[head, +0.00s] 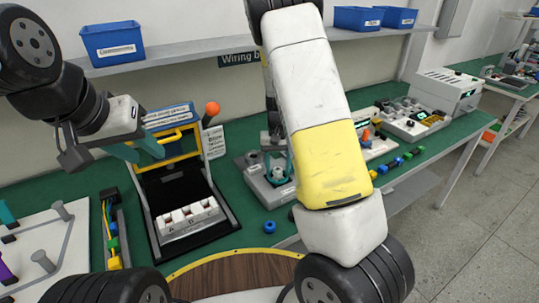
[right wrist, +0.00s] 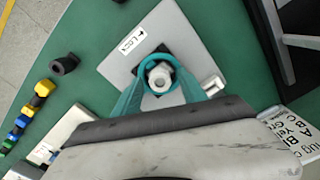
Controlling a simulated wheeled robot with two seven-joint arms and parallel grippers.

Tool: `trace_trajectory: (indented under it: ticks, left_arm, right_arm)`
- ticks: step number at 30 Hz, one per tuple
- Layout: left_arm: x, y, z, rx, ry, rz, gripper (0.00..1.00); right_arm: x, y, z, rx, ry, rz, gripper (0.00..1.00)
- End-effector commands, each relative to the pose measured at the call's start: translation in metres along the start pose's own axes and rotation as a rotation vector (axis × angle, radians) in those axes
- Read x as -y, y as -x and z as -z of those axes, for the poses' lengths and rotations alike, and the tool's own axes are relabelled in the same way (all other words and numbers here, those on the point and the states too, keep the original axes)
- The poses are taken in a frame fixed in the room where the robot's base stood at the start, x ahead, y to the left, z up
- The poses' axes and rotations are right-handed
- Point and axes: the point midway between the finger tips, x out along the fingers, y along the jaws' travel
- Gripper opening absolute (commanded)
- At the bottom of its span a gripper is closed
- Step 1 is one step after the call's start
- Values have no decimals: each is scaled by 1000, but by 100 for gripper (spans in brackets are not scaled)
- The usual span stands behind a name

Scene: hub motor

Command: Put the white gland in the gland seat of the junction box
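The white gland (right wrist: 160,77) stands upright over a dark square in the grey plate of a box marked LOCK (right wrist: 170,25). In the head view this grey box (head: 256,181) is at mid-table. My right gripper (head: 277,167) is over it, teal fingers on both sides of the gland; the right wrist view also shows the fingers (right wrist: 160,82). Whether they press on the gland or stand slightly apart is unclear. I cannot tell how deep the gland sits. My left gripper (head: 145,150) is empty, with its teal fingers apart, near the yellow-framed black case.
The black case (head: 163,210) holds white blocks marked with letters. A whiteboard with pegs (head: 40,245) is at left.

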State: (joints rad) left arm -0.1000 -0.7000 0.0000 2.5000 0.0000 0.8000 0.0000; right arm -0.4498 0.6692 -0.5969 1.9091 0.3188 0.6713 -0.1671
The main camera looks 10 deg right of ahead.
Motion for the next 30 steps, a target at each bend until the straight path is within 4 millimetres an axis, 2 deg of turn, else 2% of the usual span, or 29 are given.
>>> trace_trajectory:
  ticks: [11, 24, 30]
  left_arm:
    - [0, 0, 0, 0, 0, 0, 36]
    - [0, 0, 0, 0, 0, 0, 36]
    - [0, 0, 0, 0, 0, 0, 36]
  right_arm:
    - [0, 4, 0, -2, 1, 0, 53]
    - [0, 70, 1, -3, 1, 2, 53]
    - [0, 78, 0, 0, 0, -1, 53]
